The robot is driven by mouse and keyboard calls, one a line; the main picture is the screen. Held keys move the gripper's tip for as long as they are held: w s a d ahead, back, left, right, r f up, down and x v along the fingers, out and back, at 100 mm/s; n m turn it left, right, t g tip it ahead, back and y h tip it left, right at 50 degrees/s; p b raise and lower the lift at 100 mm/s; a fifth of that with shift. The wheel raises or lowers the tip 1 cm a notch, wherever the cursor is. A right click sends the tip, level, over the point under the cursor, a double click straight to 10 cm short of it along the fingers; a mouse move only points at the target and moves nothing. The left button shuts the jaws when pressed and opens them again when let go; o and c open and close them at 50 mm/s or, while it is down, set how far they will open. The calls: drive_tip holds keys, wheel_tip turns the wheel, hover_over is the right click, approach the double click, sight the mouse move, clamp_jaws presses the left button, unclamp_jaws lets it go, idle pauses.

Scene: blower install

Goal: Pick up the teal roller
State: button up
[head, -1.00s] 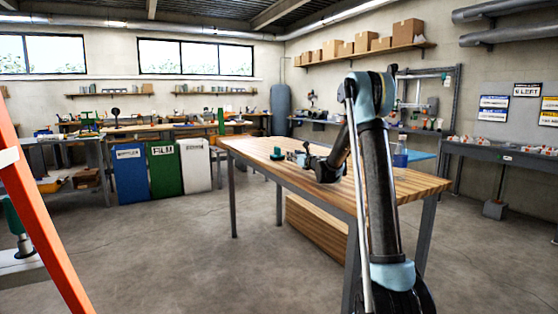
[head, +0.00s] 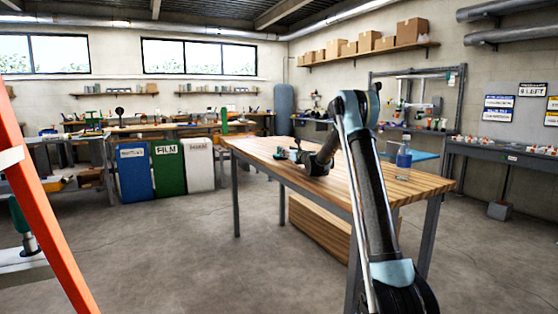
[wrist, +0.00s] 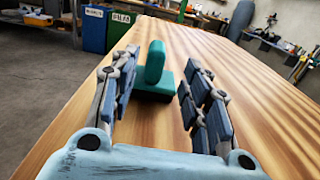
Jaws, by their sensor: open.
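The teal roller (wrist: 155,62) stands on a darker teal base (wrist: 155,92) on the wooden table. In the wrist view it is ahead of my gripper (wrist: 156,88), between the lines of the two fingers. My gripper is open and empty, with its fingers on either side of the base's near part. I cannot tell whether they touch it. In the head view, my gripper (head: 297,155) is low over the far left part of the table, and the roller there is small and mostly hidden by it.
The wooden table (head: 400,186) has clear surface around the gripper. Blue (head: 134,173) and green (head: 169,170) bins stand beyond the table. An orange ladder rail (head: 45,210) is at the left.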

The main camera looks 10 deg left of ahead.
drive_tip(key=shift+a+f+x, duration=0.1)
drive_tip(key=shift+f+x, duration=0.05)
drive_tip(key=shift+x, duration=1.3)
drive_tip(key=shift+a+f+x, duration=0.15)
drive_tip(key=shift+x, duration=1.3)
drive_tip(key=shift+s, duration=0.15)
drive_tip(key=shift+c, duration=0.5)
clamp_jaws()
